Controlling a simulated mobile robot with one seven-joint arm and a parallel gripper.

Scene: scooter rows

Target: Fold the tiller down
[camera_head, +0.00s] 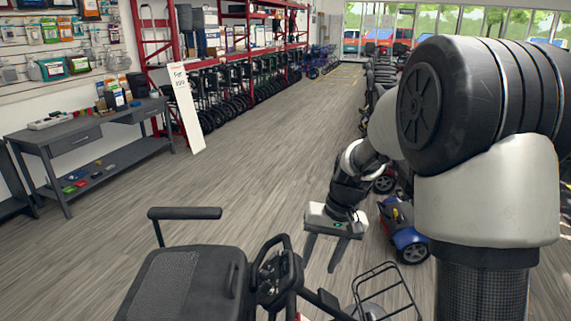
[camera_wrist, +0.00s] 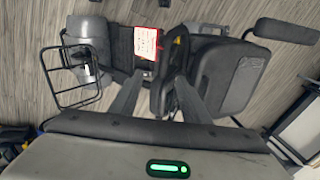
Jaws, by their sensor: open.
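The scooter's tiller (camera_head: 278,278), with a black looped handle, stands in front of the black seat (camera_head: 175,285) at the bottom of the head view. It looks raised; its lower end is hidden. In the wrist view the dark tiller head (camera_wrist: 163,88) shows between the fingers, beside the seat (camera_wrist: 228,75). My gripper (camera_head: 320,262) points downward, above and to the right of the handle in the head view. Its two fingers are spread, also in the wrist view (camera_wrist: 160,80). I see no clear contact with the tiller.
A wire basket (camera_head: 388,292) is at the scooter's front. An armrest (camera_head: 185,213) sticks up by the seat. A blue scooter (camera_head: 408,238) stands beyond, partly behind my arm. A workbench (camera_head: 95,135) is at left. The floor between is clear.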

